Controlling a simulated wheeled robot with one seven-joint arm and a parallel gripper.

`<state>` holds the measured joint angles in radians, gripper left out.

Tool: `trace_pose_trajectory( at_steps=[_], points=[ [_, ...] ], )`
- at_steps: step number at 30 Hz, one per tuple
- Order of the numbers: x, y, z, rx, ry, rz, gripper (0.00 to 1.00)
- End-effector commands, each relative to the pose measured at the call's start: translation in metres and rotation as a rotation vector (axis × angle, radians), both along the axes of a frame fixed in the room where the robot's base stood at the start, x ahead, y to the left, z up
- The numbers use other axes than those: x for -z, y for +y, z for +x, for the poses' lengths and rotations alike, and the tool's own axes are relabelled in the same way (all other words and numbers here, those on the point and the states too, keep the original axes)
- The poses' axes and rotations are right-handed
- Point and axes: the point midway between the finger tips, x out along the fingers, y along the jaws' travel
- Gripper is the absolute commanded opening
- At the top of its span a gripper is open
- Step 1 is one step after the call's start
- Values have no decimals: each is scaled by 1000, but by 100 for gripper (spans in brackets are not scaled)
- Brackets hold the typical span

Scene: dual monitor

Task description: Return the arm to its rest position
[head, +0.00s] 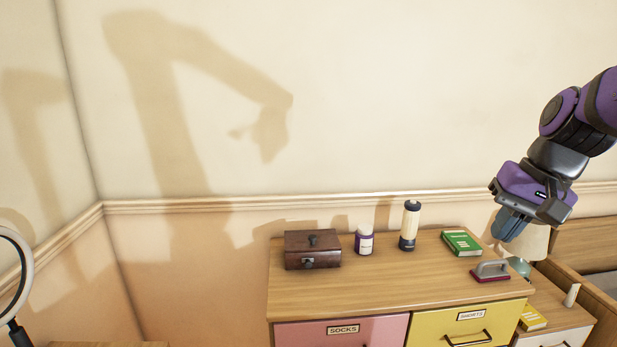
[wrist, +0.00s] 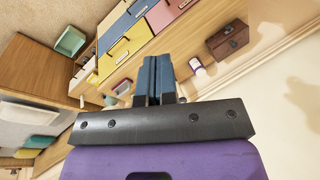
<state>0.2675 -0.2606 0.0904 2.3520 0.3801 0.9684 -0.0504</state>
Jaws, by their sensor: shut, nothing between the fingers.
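My gripper (head: 513,226) hangs from my purple and black arm (head: 565,140) at the right of the head view. It is raised, in front of the lamp and near the right end of the dresser in the picture. Its blue-grey fingers point down and slightly left. In the wrist view the fingers (wrist: 155,72) are together, with nothing between them.
A lamp (head: 535,242) and nightstand (head: 560,325) stand right. The wall above is clear.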

Motion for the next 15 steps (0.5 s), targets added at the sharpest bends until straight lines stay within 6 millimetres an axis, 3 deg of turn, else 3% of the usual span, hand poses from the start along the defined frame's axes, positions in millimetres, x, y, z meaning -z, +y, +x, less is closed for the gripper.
trace_pose_trajectory(
  at_steps=[6,15],
  points=[
    [-24,9,-50,-110,-121,-146,0],
    [-41,7,-107,-222,-280,-303,0]
  ],
)
